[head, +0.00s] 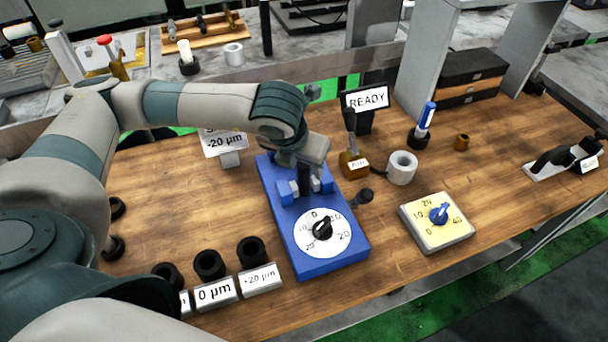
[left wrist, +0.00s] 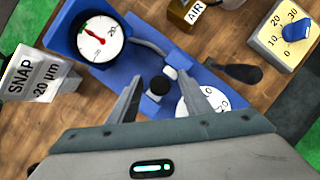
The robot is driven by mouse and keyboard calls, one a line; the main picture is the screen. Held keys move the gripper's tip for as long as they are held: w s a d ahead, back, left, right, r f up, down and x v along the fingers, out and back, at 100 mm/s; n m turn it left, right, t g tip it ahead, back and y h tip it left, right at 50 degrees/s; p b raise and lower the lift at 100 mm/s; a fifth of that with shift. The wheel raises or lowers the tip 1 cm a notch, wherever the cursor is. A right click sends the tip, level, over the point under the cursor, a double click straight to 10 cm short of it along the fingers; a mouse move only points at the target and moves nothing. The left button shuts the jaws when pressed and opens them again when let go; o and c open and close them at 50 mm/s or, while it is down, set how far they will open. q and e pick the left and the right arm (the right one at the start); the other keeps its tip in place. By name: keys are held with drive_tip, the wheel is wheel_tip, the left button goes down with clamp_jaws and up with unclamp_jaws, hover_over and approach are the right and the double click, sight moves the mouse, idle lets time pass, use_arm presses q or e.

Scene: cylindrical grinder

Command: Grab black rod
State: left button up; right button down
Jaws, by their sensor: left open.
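The black rod (head: 305,174) stands upright in the blue gauge fixture (head: 350,262), between its blue blocks. In the left wrist view the rod's round black end (left wrist: 160,85) shows between the two grey fingers of my left gripper (left wrist: 159,92). The fingers are apart, one on each side of the rod; I cannot tell whether they touch it. In the head view my left gripper (head: 300,150) is above the fixture and covers the rod's top. The blue fixture also shows in the left wrist view (left wrist: 72,45). My right gripper is not in view.
Labelled holders with black rings (head: 210,265) stand at the front left. A yellow dial box (head: 437,222), a white ring (head: 402,167), a brown AIR block (head: 354,164) and a READY display (head: 365,105) are to the right. The wooden bench (head: 400,280) is clear at the front right.

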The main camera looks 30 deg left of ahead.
use_arm(q)
drive_tip(key=shift+f, duration=0.2)
idle(0.3)
clamp_jaws()
drive_tip(key=shift+w, duration=0.1)
drive_tip(key=shift+r, duration=0.1)
